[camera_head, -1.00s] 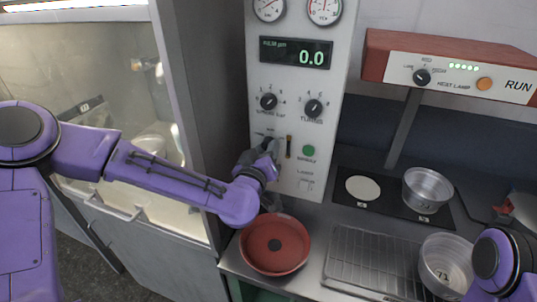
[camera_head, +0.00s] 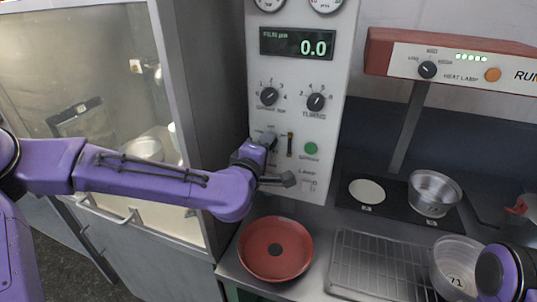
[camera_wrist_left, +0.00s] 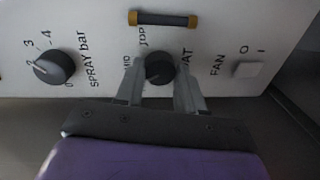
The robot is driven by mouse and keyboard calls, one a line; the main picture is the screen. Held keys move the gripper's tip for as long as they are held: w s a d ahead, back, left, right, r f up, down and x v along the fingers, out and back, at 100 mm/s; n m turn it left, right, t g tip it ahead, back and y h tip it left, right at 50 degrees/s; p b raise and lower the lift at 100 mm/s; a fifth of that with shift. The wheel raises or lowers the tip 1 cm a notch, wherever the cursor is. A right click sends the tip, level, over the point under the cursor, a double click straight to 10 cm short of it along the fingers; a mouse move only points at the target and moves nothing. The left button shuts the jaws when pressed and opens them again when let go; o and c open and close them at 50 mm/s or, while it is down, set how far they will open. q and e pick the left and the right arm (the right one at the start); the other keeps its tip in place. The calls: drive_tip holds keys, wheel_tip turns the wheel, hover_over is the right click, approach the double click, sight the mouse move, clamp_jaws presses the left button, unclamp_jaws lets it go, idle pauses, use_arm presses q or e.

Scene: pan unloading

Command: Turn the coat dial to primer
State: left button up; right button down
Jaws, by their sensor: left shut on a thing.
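The coat dial (camera_wrist_left: 159,68) is a dark round knob on the white panel. In the left wrist view it sits between the two grey fingers of my left gripper (camera_wrist_left: 160,84), which is shut on it. The labels "TOP" and "MID" show beside the knob, and part of its name is covered. No primer label can be read, and I cannot tell where the knob points. In the head view my left gripper (camera_head: 274,160) is at the lower panel and hides the dial. My right gripper is out of view.
The spray bar dial (camera_wrist_left: 54,68), a brass-ended bar (camera_wrist_left: 162,19) and a white switch (camera_wrist_left: 248,70) surround the coat dial. The turns dial (camera_head: 316,102) and green button (camera_head: 311,148) are nearby. Below are a red pan (camera_head: 275,249) and wire rack (camera_head: 380,265).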

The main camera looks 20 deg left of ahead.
use_arm(q)
drive_tip(key=shift+a+n+h+b, duration=0.1)
drive_tip(key=shift+n+h+b, duration=0.2)
drive_tip(key=shift+n+b, duration=2.4)
drive_tip(key=shift+n+p, duration=0.35)
drive_tip(key=shift+n, duration=0.15)
drive_tip(key=o, duration=1)
drive_tip(key=shift+o, duration=0.2)
drive_tip(key=s+b, duration=0.3)
drive_tip(key=s, duration=0.7)
drive_tip(key=shift+s+a+r+b, duration=0.2)
drive_tip(key=shift+a+r+b, duration=0.15)
drive_tip(key=shift+a, duration=0.1)
